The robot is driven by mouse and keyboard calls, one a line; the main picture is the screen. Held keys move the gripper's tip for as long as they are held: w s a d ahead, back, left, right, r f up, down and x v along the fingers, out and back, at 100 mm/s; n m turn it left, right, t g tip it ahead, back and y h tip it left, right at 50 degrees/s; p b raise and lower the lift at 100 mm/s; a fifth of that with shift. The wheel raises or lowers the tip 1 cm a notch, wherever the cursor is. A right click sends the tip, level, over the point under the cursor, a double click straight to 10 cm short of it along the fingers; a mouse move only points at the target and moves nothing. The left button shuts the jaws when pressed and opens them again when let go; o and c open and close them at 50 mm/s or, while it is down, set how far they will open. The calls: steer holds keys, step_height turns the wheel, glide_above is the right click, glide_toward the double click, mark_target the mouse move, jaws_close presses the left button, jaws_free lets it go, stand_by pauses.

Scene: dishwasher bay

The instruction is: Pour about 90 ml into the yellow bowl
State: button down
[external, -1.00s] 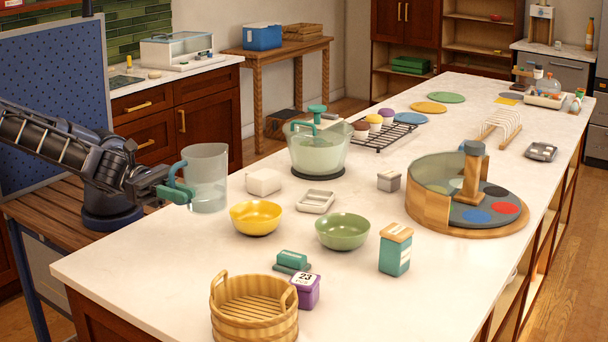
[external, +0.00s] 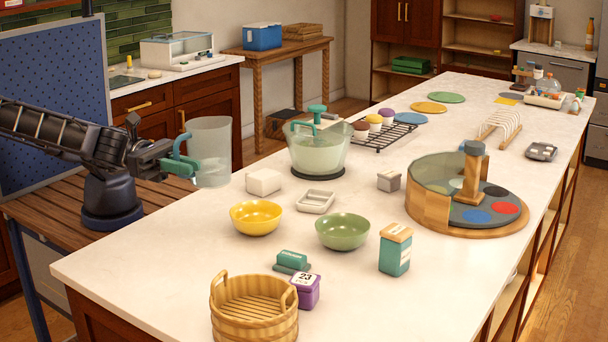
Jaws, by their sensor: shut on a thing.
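The yellow bowl (external: 256,218) sits on the white counter near its left edge; no liquid shows in it from here. A clear jug (external: 212,150) with a teal handle is up and to the left of the bowl, roughly upright. My gripper (external: 178,164) is shut on the jug's teal handle. A paler band in the lower part of the jug looks like its contents, but the level is hard to read. The jug appears held at the counter's left edge; I cannot tell its exact height.
A green bowl (external: 342,231) stands right of the yellow one. A white block (external: 263,182), a small white dish (external: 315,199) and a lidded mixing bowl (external: 318,150) are behind. A wooden basket (external: 254,308) is in front. Bare counter lies left of the yellow bowl.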

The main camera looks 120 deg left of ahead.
steer(key=w+a+f+n+g+y, duration=0.3)
steer(key=w+a+f+n+y, duration=0.15)
steer(key=a+y, duration=0.2)
steer(key=w+a+f+n+g+y, duration=0.3)
steer(key=w+a+n+y, duration=0.2)
steer(key=w+a+y, duration=0.15)
steer(key=shift+w+a+r+n+g+y, duration=1.7)
steer(key=shift+a+r+n+g, duration=0.75)
steer(key=shift+a+r+g, duration=1.8)
step_height(320, 180, down, 17)
steer(key=a, duration=0.1)
steer(key=shift+a+f+t, duration=0.15)
steer(key=shift+a+t, duration=0.05)
steer(key=shift+t, duration=0.25)
steer(key=shift+s+f+n, duration=0.1)
steer(key=shift+s+n, duration=0.05)
steer(key=shift+n, duration=0.15)
